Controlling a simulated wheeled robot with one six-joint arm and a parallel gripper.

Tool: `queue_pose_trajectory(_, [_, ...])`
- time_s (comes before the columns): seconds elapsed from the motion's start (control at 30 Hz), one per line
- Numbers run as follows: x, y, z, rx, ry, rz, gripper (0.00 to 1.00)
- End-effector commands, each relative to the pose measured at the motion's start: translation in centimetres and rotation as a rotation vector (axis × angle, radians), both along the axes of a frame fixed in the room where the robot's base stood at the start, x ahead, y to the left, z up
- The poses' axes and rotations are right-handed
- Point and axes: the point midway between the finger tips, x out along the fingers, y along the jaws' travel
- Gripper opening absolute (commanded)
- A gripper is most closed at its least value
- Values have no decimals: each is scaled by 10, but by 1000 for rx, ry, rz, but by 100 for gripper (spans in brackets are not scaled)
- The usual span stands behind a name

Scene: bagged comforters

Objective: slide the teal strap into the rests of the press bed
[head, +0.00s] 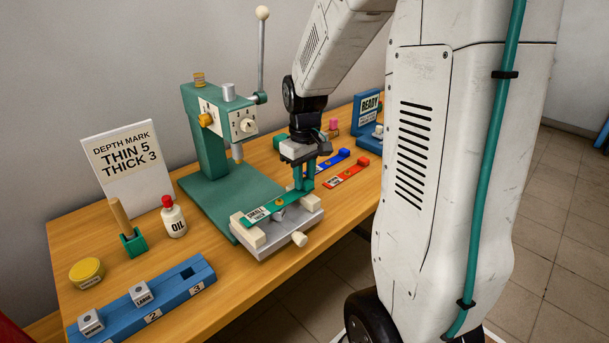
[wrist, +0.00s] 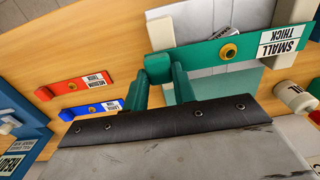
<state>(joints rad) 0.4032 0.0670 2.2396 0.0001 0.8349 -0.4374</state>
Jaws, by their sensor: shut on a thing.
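The teal strap (head: 273,206), labelled SMALL THICK with a brass stud, lies across the front of the press bed (head: 285,238). My gripper (head: 304,180) is shut on its right end; the grip also shows in the wrist view (wrist: 160,72). In the wrist view the strap (wrist: 215,52) passes over the two cream rests, left (wrist: 160,32) and right (wrist: 290,14). I cannot tell whether it is seated in them or just above. The green press (head: 212,140) stands behind, its ram raised over the base.
Blue (head: 330,163) and red (head: 347,173) straps lie right of the bed. An oil bottle (head: 173,217), depth sign (head: 128,168) and blue numbered block (head: 150,305) with LARGE and MEDIUM cubes stand left. A READY stand (head: 367,112) is at the back right.

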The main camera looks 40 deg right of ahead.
Motion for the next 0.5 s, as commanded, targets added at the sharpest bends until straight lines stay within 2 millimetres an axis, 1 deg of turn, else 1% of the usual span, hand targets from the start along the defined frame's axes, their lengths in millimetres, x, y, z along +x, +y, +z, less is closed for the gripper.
queue_pose_trajectory(0.23, [-1, 9, -2, 0, 1, 1, 1])
queue_pose_trajectory(0.5, [0, 9, -2, 0, 0, 0, 1])
